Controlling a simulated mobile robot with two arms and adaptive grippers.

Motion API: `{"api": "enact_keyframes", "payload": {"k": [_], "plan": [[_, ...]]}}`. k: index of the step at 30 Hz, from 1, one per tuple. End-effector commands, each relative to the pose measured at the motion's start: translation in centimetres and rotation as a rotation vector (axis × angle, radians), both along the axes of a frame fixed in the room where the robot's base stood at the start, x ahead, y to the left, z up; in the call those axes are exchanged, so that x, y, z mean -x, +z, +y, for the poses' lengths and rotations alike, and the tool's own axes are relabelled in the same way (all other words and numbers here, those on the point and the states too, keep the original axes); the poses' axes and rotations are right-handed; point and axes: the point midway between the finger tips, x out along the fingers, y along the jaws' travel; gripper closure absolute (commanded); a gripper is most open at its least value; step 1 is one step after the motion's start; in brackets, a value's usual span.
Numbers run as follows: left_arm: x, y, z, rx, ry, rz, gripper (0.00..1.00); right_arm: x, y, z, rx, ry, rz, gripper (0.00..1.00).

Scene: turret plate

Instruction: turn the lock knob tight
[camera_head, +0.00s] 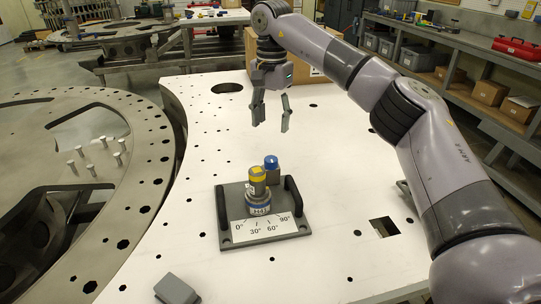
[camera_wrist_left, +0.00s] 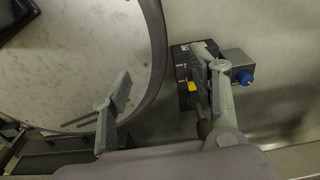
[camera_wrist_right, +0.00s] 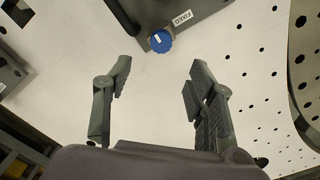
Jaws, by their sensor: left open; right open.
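The blue knob (camera_head: 272,161) sits on a grey block at the back of a grey fixture plate (camera_head: 228,226). In front of it stands a yellow-topped cylinder (camera_head: 257,176) over an angle scale. The knob (camera_wrist_right: 161,41) shows a white mark in the right wrist view, near a "FIXED" label. My right gripper (camera_head: 272,114) is open and empty, above the white table behind the fixture. My left gripper (camera_wrist_left: 163,72) is open in the left wrist view; one finger overlaps a dark fixture in the picture. Contact there cannot be told. A blue knob (camera_wrist_left: 244,77) shows beyond that finger.
Black handles (camera_head: 293,192) flank the fixture. The white table (camera_head: 330,155) has holes and free room around the fixture. A round metal ring (camera_head: 135,205) with several upright pins lies left. A grey block-like part (camera_head: 176,290) shows at the bottom. A cardboard box stands behind my right gripper.

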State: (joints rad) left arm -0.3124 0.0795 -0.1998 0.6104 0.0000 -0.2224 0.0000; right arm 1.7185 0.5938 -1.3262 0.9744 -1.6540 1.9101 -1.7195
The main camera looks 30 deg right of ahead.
Motion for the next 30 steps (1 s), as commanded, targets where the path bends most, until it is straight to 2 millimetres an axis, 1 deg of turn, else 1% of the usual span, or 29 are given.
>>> {"api": "enact_keyframes", "payload": {"k": [1, 3, 9, 12, 15, 21, 29, 30], "plan": [[-0.3, 0.2, 0.0, 0.000, 0.000, -0.005, 0.45, 0.1, -1.2, -0.1, 0.001, 0.000, 0.004, 0.49], [-0.8, 0.4, -0.1, 0.002, 0.000, -0.013, 0.45, 0.1, -2.8, -0.1, 0.001, 0.001, 0.004, 0.49], [-2.8, 1.2, -0.2, 0.005, -0.001, -0.042, 0.45, 0.1, -7.0, 0.0, 0.001, 0.000, 0.004, 0.49], [-2.8, 1.5, -0.2, 0.004, -0.001, -0.042, 0.45, 0.1, -8.7, 0.0, 0.000, 0.001, 0.004, 0.49], [-2.5, 1.7, -0.2, 0.004, -0.001, -0.038, 0.45, 0.0, -10.0, 0.0, 0.000, 0.000, 0.002, 0.49], [-1.5, 1.8, -0.1, 0.003, -0.001, -0.024, 0.45, 0.0, -11.4, 0.0, 0.000, 0.000, 0.000, 0.49], [-1.4, 1.7, -0.1, 0.002, -0.001, -0.021, 0.45, 0.0, -11.5, 0.0, 0.000, 0.000, 0.000, 0.49], [-1.4, 1.7, -0.1, 0.002, -0.001, -0.021, 0.45, 0.0, -11.5, 0.0, 0.000, 0.000, 0.000, 0.51]]}}
